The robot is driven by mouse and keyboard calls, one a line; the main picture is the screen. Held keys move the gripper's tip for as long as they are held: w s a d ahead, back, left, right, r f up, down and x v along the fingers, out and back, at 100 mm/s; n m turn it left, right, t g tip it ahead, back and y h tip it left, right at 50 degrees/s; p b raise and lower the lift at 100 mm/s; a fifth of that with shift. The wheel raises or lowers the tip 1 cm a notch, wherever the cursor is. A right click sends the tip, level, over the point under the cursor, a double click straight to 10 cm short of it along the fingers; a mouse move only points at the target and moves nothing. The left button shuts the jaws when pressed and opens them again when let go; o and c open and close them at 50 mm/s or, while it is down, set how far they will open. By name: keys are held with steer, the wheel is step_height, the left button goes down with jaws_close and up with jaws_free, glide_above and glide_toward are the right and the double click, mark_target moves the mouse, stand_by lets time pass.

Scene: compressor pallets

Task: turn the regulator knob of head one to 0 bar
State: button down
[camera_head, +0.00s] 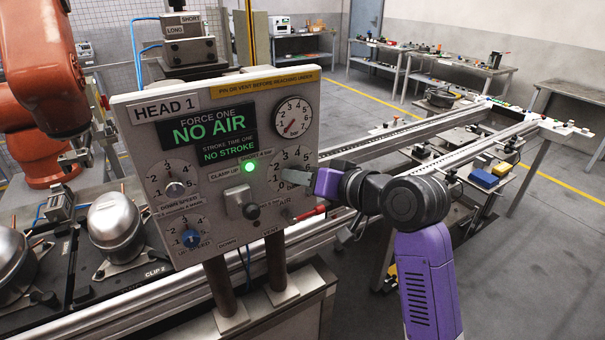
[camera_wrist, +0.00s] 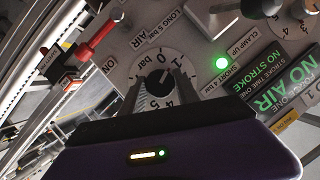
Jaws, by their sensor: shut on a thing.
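The head 1 panel (camera_head: 165,106) stands upright in the head view. Its regulator dial (camera_head: 291,157) sits on the right side below the round gauge and is partly covered by my gripper (camera_head: 294,176). In the wrist view the dial face (camera_wrist: 140,70) shows "0 bar" at upper left, with a dark knob (camera_wrist: 158,80) at its middle. My gripper (camera_wrist: 162,92) is shut on this knob, with grey fingers at its sides. A pale mark on the knob points roughly toward the 0-to-1 side; its exact reading is unclear. The gauge (camera_head: 292,117) needle points low left.
The display (camera_head: 208,129) reads NO AIR and NO STROKE. A green lamp (camera_head: 249,167) is lit. Other dials are on the panel's left. Rails run behind it.

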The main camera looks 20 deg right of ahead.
steer(key=n+h, duration=0.2)
steer(key=n, duration=0.2)
steer(key=shift+a+f+h+p, duration=0.1)
steer(key=shift+h+p, duration=0.2)
steer(key=shift+p, duration=0.1)
stand_by(0.4)
steer(key=c, duration=0.9)
jaws_free()
steer(key=b+v, duration=0.1)
steer(key=v, duration=0.7)
steer(key=shift+a, duration=0.1)
